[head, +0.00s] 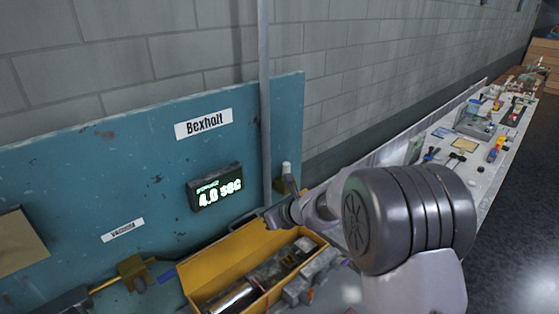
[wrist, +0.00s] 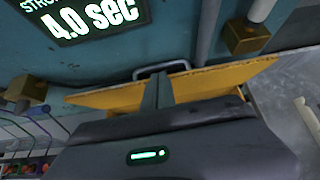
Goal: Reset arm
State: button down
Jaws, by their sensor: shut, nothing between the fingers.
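My gripper (head: 272,218) is at the end of my arm, above the back rim of a yellow open box in the head view. In the wrist view my gripper (wrist: 158,90) shows as two dark fingers shut together, with nothing between them. Behind the fingertips is the yellow box edge (wrist: 215,82), partly hidden by the gripper body. Whether the fingers touch the box cannot be told.
The yellow box (head: 215,262) holds metal and glass-like parts. A teal panel (head: 90,165) stands behind it, with a lit display (head: 215,188) reading 4.0 sec. A vertical pipe (head: 264,100) runs beside my gripper. A long bench (head: 435,165) with tools extends right.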

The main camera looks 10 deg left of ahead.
jog(key=s+d+r+n+b, duration=0.1)
jog(key=s+d+n+b, duration=0.2)
jog(key=s+n+b, duration=0.3)
jog(key=s+d+n+g+h+b, duration=0.1)
jog(key=s+d+n+b, duration=0.25)
jog(key=s, duration=0.45)
jog(key=s+d+r+n+b, duration=0.1)
jog(key=s+d+n+b, duration=0.35)
jog(key=s, duration=0.25)
jog(key=s+d+f+n+h+b, duration=0.2)
jog(key=s+d+f, duration=0.3)
jog(key=s, duration=0.3)
jog(key=s+d+f+n+h+b, duration=0.3)
jog(key=s+d+f+n+b, duration=0.1)
jog(key=s, duration=0.4)
jog(key=shift+d+f+n+b, duration=0.35)
jog(key=shift+d+f+n, duration=0.1)
jog(key=shift+d+n, duration=0.45)
